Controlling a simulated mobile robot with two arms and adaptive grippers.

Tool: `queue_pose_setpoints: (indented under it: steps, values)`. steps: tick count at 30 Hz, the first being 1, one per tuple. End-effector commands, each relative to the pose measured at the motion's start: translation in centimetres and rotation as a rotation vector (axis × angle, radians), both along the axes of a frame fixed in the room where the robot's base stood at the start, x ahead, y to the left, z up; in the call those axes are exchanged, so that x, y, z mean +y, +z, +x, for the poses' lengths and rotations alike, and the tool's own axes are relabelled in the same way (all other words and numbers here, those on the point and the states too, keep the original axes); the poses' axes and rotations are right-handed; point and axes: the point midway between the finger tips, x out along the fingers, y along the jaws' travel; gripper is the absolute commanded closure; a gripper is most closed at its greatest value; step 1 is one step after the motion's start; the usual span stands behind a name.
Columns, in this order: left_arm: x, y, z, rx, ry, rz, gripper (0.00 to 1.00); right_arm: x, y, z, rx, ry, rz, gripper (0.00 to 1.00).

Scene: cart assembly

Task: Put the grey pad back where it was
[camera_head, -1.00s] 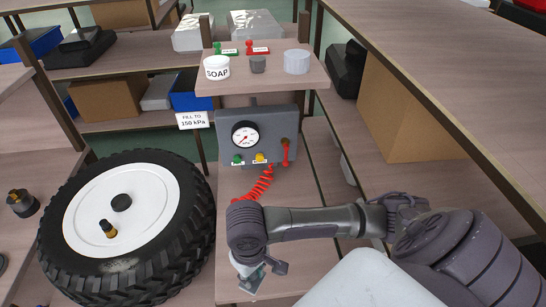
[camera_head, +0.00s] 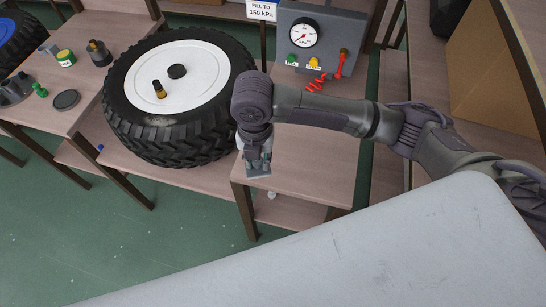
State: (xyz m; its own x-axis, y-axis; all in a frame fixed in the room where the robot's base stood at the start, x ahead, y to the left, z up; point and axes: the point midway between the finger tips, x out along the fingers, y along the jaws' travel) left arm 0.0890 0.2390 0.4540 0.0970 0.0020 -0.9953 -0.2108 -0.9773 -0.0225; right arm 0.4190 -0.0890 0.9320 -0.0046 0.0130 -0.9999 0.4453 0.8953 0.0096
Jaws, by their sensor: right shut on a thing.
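My right gripper (camera_head: 257,159) points down over the front left part of the wooden table below the gauge panel. It is shut on a small, flat grey thing, which looks like the grey pad (camera_head: 259,172). Only part of the pad shows below the fingers, and I cannot tell whether it touches the table. My left gripper is not in view.
A large tyre (camera_head: 226,118) with a white wheel disc lies left of my gripper. The grey gauge panel (camera_head: 326,16) with a red hose stands behind. A left table holds a dark disc (camera_head: 66,99), a green-labelled jar (camera_head: 66,58) and small parts.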

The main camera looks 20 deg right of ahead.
Motion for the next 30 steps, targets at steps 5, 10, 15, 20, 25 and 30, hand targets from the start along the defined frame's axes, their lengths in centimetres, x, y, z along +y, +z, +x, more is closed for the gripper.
queue_pose_setpoints:
  steps: [5, 10, 15, 20, 25, 30]
  values:
    - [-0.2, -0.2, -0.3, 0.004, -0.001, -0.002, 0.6, 0.9, 0.5, 0.7, -0.007, 0.259, -0.009, 1.0]
    - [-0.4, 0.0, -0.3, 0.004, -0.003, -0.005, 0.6, 0.5, 0.2, 1.6, -0.006, 0.335, -0.014, 1.0]
    - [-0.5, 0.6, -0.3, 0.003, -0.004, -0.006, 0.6, -1.7, -1.7, 4.3, -0.005, 0.334, -0.015, 1.0]
    - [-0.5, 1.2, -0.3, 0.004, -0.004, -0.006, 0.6, -3.9, -3.9, 7.2, -0.004, 0.335, -0.014, 1.0]
    - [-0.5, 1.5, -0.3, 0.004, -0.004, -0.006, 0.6, -5.5, -5.6, 9.4, -0.007, 0.337, -0.012, 1.0]
    - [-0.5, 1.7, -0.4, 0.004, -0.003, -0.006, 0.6, -6.1, -6.5, 10.1, -0.007, 0.339, -0.011, 1.0]
